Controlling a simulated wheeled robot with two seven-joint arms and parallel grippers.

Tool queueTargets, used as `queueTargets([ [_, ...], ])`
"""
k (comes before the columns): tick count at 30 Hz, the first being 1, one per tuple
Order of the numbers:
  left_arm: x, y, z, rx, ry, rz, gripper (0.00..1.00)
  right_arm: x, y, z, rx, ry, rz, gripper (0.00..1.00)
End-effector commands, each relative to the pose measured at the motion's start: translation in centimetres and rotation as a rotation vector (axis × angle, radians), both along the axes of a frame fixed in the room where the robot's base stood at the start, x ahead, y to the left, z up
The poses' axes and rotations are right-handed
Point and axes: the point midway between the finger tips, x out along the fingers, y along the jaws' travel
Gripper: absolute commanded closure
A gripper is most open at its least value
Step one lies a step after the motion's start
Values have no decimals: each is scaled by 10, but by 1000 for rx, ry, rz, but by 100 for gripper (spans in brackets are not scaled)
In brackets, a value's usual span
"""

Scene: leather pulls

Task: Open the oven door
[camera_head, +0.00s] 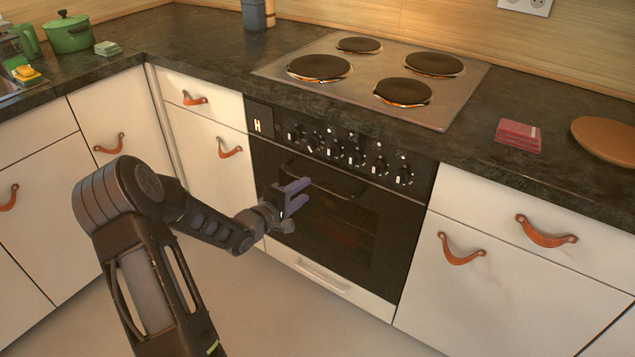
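The black oven (330,200) is built into the white cabinets in the middle of the view. Its door (350,238) looks shut, with a dark window. A dark bar handle (335,183) runs across the top of the door, below a row of knobs. My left gripper (301,194) is in front of the door, at the left part of the handle. Its two purple-grey fingers are spread apart and point right. I see nothing between them, and I cannot tell whether they touch the handle. My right gripper is not in view.
A hob (455,92) with several round plates is above the oven. White drawers with orange leather pulls (545,232) flank it. A red block (518,135) and a round wooden board (607,140) lie on the right counter. The floor (260,310) before the oven is clear.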

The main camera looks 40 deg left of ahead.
Motion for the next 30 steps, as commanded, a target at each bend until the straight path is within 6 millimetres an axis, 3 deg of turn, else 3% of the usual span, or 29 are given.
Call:
queueTargets([
  [18,72,1,-15,0,-1,-1,63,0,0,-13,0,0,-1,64],
  [27,76,1,-15,0,0,0,63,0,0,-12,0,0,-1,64],
  [30,75,1,-15,0,0,0,69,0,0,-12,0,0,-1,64],
])
